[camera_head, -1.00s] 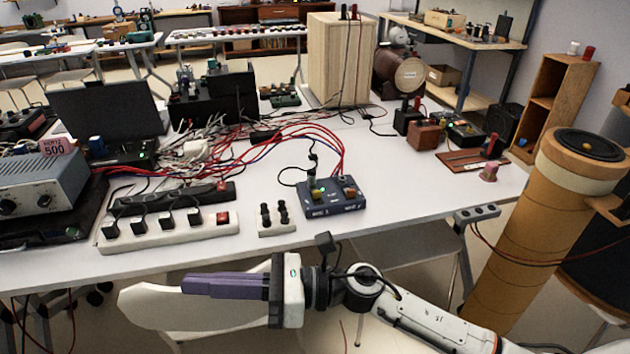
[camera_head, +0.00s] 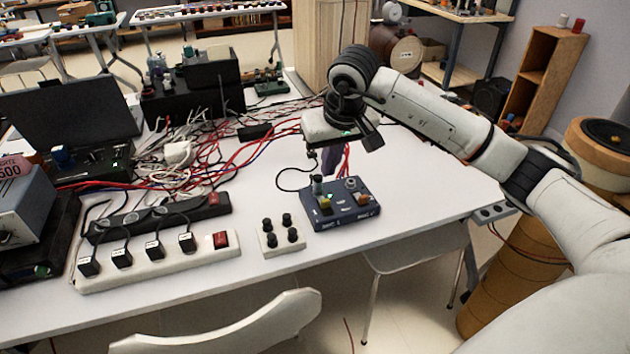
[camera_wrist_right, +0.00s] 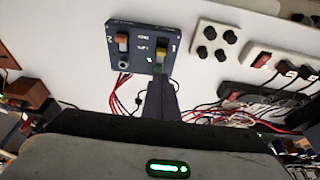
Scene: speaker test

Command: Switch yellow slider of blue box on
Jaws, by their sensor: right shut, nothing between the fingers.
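The blue box (camera_head: 343,211) lies on the white table near its front edge. Its yellow slider (camera_head: 325,205) is at the left of its top, with a green light beside it; an orange slider (camera_head: 362,199) is at the right. In the right wrist view the box (camera_wrist_right: 142,61) appears turned round, with the yellow slider (camera_wrist_right: 161,52) just beyond the fingertips. My right gripper (camera_head: 328,168) points down just behind the box, shut and empty, its purple fingers (camera_wrist_right: 161,88) near the box's edge. I cannot tell whether they touch it. My left gripper is not in view.
A white block with black knobs (camera_head: 280,235) sits left of the box. A white power strip (camera_head: 155,262) lies further left. Red and blue cables (camera_head: 240,150) tangle behind. A chair (camera_head: 415,250) stands at the table's front; bare tabletop (camera_head: 430,185) lies to the right.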

